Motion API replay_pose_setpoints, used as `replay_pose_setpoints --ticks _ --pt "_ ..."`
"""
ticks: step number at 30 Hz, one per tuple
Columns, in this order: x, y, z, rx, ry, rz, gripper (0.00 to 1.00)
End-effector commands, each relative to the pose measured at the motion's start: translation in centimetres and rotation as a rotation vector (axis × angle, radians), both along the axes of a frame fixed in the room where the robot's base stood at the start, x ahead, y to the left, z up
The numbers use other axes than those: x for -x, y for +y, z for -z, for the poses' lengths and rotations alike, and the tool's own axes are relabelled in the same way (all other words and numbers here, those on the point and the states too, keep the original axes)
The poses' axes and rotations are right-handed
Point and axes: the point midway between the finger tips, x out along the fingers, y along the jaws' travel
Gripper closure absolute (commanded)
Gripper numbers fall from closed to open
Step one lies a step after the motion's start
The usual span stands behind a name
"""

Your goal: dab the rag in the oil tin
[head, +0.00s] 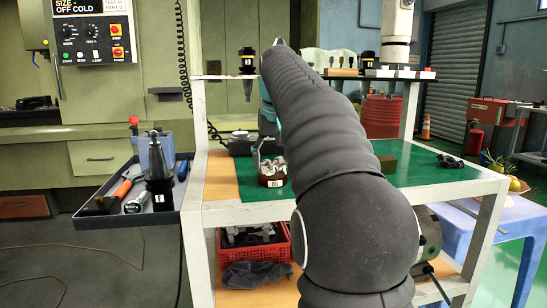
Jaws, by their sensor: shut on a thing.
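My arm crosses the middle of the head view and hides part of the cart. My gripper (258,160) shows only in part at its left side, pointing down over the green mat. A pale crumpled cloth, which looks like the rag (273,164), is at the fingertips, and my gripper is shut on it. The low, dark red-brown oil tin (271,182), with a white label, stands on the mat directly below. The rag appears at the tin's mouth; whether it touches the oil inside cannot be told.
The green mat (426,170) has free room right of my arm, with a small black object (450,161) there. A side tray (103,223) holds tools and a tool holder (159,178). Below are a red crate (281,251) and a dark cloth (256,274). The upper shelf carries several items.

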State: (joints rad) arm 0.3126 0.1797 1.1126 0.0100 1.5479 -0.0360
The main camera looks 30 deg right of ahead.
Motion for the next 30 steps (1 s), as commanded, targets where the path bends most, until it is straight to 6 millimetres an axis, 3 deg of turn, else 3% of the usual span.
replay_pose_setpoints --ticks 30 --pt "-0.01 -0.01 0.50 0.000 0.000 0.000 0.61"
